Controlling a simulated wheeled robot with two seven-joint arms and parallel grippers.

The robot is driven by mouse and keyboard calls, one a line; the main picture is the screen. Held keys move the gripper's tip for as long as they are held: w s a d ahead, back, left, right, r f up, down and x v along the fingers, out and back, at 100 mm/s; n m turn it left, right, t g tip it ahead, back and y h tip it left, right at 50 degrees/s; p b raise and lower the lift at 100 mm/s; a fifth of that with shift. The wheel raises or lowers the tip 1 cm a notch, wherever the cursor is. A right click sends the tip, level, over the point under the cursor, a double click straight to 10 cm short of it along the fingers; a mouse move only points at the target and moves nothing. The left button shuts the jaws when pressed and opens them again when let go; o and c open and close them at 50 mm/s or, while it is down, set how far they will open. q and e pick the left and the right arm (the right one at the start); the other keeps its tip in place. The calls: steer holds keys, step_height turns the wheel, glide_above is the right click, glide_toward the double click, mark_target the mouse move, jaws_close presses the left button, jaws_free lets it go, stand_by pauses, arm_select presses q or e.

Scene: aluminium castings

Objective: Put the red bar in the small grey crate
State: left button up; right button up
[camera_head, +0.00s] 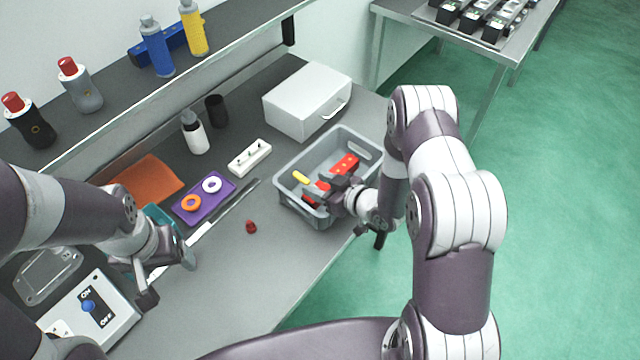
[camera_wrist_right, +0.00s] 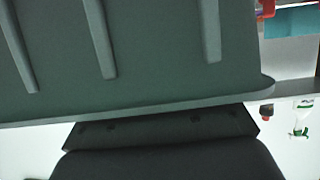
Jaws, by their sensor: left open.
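The small grey crate (camera_head: 290,201) stands near the right edge of the bench in the head view. The red bar (camera_head: 347,164) is inside it, lying diagonally, with its middle covered by my right gripper. My right gripper (camera_head: 330,188) reaches over the crate's front right wall, at the bar; whether its jaws are shut on the bar is hidden. In the right wrist view, a ribbed grey surface, apparently the crate's wall (camera_wrist_right: 150,50), fills most of the picture and the bar is not clear. My left gripper (camera_head: 168,277) is open and empty over the front left of the bench.
A yellow piece (camera_head: 300,177) shows at the crate's left side. A white box (camera_head: 307,100), a white holder (camera_head: 249,158), a purple tray (camera_head: 190,214) with rings and a small red piece (camera_head: 251,227) lie nearby. Bare bench lies front centre.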

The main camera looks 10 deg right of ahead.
steer(key=shift+r, duration=0.1)
steer(key=shift+r+p, duration=0.45)
steer(key=shift+p, duration=0.1)
steer(key=shift+s+d+r, duration=0.15)
steer(key=shift+s+d, duration=0.05)
steer(key=s+d+r+m+g+h+b, duration=0.2)
steer(key=s+d+r+g+h, duration=0.1)
steer(key=s+d+r+h, duration=0.5)
steer(key=s+a+r+m+g, duration=0.2)
steer(key=s+g, duration=0.1)
steer(key=s, duration=0.2)
steer(key=s+a+r+m+g, duration=0.1)
steer(key=s+r+m+g, duration=0.1)
steer(key=s, duration=0.4)
steer(key=shift+s+a+r+m+g, duration=0.25)
steer(key=shift+a+m+g, duration=0.15)
steer(key=shift+g, duration=0.4)
